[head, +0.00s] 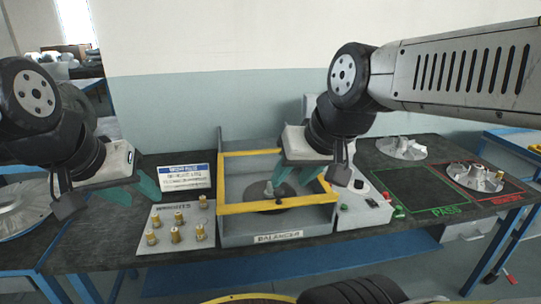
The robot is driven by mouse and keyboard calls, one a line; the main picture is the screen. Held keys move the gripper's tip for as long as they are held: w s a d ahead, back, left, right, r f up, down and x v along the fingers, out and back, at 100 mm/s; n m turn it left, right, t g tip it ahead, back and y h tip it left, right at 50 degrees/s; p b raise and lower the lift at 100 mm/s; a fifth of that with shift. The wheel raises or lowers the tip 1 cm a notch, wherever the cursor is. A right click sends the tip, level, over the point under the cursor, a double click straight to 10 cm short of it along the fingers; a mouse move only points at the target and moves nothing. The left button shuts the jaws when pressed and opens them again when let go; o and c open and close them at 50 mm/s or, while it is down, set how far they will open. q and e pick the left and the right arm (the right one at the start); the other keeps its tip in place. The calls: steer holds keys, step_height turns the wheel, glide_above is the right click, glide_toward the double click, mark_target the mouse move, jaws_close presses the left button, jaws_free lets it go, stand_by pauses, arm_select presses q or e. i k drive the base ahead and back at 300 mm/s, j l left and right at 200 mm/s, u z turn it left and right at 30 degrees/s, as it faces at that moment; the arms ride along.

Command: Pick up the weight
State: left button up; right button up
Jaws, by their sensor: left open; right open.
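Several small brass weights (175,235) stand on a light grey weights plate (197,242) at the left of the bench. My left gripper (147,197) is open with teal fingers, just above and left of the weights plate, and it holds nothing. My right gripper (304,180) is open over the balancer (277,238), a grey box with a yellow frame. A dark disc with a pale hub (267,197) sits inside the balancer, partly hidden by the frame and the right gripper's fingers.
A sign (185,176) stands behind the weights plate. Right of the balancer are a control box (362,210), an empty green-outlined PASS area (415,190) and a red-outlined area holding a metal impeller (475,178). Another impeller (402,148) lies behind them.

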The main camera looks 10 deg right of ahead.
mark_target(499, 174)
steer(key=z, duration=2.05)
steer(key=i+l, duration=0.15)
steer(key=i, duration=0.45)
steer(key=i+l, duration=0.15)
steer(key=i, duration=0.6)
steer(key=i+l+u, duration=0.1)
steer(key=u, duration=0.3)
steer(key=l+u, duration=0.1)
steer(key=u, duration=0.25)
steer(key=i+l+u, duration=0.1)
steer(key=u, duration=0.3)
steer(key=i+l+u, duration=0.2)
steer(key=l+u, duration=0.2)
steer(key=l, duration=0.7)
steer(key=l+u, duration=0.45)
steer(key=l, duration=1.85)
